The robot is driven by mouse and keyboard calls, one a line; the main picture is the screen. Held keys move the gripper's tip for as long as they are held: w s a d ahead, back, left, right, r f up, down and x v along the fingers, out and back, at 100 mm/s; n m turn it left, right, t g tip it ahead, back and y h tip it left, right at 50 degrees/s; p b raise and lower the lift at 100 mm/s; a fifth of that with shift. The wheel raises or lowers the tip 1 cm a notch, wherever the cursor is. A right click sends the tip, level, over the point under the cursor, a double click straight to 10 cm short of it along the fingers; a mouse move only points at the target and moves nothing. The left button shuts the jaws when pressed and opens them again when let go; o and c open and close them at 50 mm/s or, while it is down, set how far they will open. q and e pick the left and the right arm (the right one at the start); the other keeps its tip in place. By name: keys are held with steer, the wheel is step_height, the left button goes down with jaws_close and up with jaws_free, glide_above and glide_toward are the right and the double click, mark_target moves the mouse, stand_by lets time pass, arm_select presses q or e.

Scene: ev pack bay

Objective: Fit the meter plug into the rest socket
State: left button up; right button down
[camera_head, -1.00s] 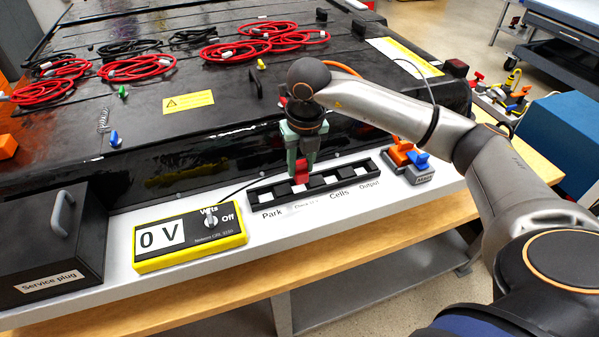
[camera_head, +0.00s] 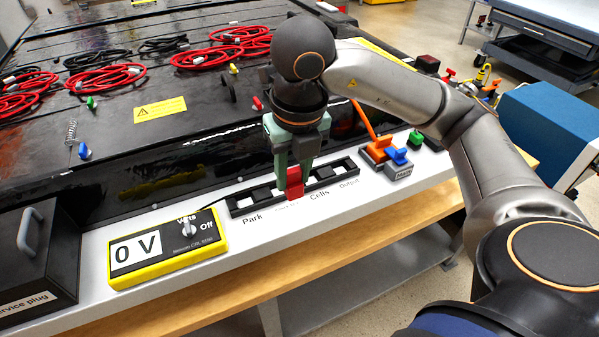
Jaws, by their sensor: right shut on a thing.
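My right gripper (camera_head: 294,166) points down over the black socket strip (camera_head: 238,208) and is shut on a red plug (camera_head: 294,184). The red plug is upright, between the Park and Cells labels, and covers part of the strip and its front edge. I cannot tell whether it is seated or just above the strip. The label under it is too small to read; Park, Cells and Output can be read. The yellow meter (camera_head: 170,262) left of the strip shows 0 V, its knob near Off, with a black lead running towards the strip. My left gripper is not in view.
An orange and blue block (camera_head: 385,156) stands right of the strip. A black box (camera_head: 35,250) labelled Service plug stands at the left. Behind is the black pack (camera_head: 190,150) with red and black cables on it. The white ledge in front of the strip is clear.

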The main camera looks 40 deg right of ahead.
steer(key=w+a+p, duration=0.1)
steer(key=w+a, duration=0.2)
steer(key=w, duration=0.9)
steer(key=shift+a, duration=0.3)
steer(key=shift+f, duration=0.15)
stand_by(0.3)
steer(key=shift+w+d+f+b, duration=0.1)
steer(key=shift+w+f+b, duration=0.15)
steer(key=shift+f+b, duration=1.25)
steer(key=shift+w+d+f+b, duration=0.1)
steer(key=shift+w+f+b, duration=0.1)
steer(key=shift+f+b, duration=1.35)
steer(key=shift+w+d+f+b, duration=0.1)
steer(key=shift+w+f+b, duration=0.15)
steer(key=shift+f+b, duration=1.25)
steer(key=shift+f+p, duration=0.6)
steer(key=shift+p, duration=0.1)
steer(key=shift+a, duration=0.1)
steer(key=shift+f+b, duration=1)
steer(key=shift+f, duration=0.2)
